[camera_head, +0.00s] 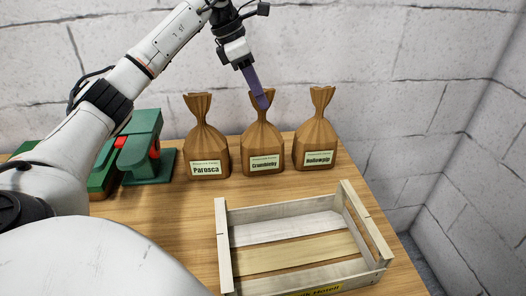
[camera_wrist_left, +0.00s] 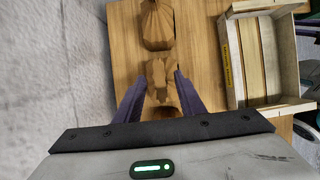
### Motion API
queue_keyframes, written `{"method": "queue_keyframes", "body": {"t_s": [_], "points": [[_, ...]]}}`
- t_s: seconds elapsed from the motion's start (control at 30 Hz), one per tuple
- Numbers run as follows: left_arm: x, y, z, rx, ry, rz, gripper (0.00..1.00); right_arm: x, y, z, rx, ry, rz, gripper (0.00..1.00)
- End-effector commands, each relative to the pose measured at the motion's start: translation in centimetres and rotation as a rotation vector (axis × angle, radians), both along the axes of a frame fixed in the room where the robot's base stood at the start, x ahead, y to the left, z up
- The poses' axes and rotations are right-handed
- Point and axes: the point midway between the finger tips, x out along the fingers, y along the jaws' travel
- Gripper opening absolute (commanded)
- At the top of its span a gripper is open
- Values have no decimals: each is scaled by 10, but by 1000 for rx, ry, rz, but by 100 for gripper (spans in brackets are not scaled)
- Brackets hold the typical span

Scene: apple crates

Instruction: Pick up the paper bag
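Three brown paper bags with twisted necks stand upright in a row by the wall in the head view: the "Parosca" bag (camera_head: 206,150) at left, the middle bag (camera_head: 262,145), whose label seems to read "Crumbleby", and the "Hollowgip" bag (camera_head: 316,145) at right. My left gripper (camera_head: 263,101) points down at the middle bag's top and hides part of it. In the left wrist view its purple fingers (camera_wrist_left: 159,78) are apart, with the middle bag's top (camera_wrist_left: 158,68) between them. Contact is not visible. Another bag (camera_wrist_left: 157,22) stands beyond.
An empty wooden crate (camera_head: 221,240) stands in front of the bags on the wooden table (camera_head: 160,208). A green device (camera_head: 140,150) with red parts is at left. A white block wall (camera_head: 390,60) rises close behind the bags.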

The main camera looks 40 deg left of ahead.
Motion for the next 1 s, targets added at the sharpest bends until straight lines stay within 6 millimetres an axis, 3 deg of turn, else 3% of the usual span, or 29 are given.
{"method": "queue_keyframes", "body": {"t_s": [0.4, 0.67, 0.9, 1.0], "points": [[15, -14, -46, -1, 0, 0, 36, 1, 0, 5, 1, -3, 1, 31], [16, -14, -49, -1, -2, 0, 36, 1, 0, 6, 1, -5, 1, 31], [16, -14, -49, -1, -2, 0, 0, 3, 0, 7, 1, -8, 0, 31], [16, -14, -49, -1, -2, 0, 0, 3, 0, 7, 0, -9, 1, 31]]}}
